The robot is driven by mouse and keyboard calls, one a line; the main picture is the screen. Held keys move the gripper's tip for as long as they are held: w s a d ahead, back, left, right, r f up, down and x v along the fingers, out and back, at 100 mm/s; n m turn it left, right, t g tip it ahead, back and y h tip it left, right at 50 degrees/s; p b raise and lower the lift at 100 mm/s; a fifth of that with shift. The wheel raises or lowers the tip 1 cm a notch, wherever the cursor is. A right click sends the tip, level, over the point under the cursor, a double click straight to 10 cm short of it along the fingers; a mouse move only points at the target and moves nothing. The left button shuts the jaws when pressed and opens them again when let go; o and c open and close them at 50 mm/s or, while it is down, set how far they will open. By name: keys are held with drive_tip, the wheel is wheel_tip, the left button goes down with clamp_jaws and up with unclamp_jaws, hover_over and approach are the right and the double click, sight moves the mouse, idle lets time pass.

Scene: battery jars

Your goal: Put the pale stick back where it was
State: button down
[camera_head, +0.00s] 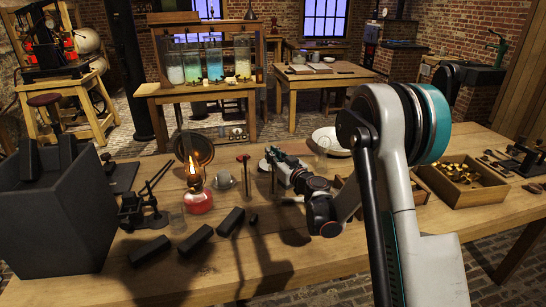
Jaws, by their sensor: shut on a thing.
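My gripper (274,155) is over the middle of the wooden workbench, at the end of my arm, which reaches in from the right. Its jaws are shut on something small. A thin upright stick (272,179) shows just below the jaws; its colour is too small to make out, so I cannot tell surely that it is the pale stick. Its lower end is close to the bench top, and I cannot tell whether it touches. My gripper partly hides a pale dish behind it.
A lit red oil lamp (198,190) and a red-topped upright rod (244,172) stand left of my gripper. Dark blocks (195,238) lie in front. A wooden tray of brass pieces (462,180) is farther right.

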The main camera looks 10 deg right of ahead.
drive_tip(key=shift+f, duration=0.15)
drive_tip(key=c, duration=1.7)
unclamp_jaws()
drive_tip(key=shift+o, duration=0.2)
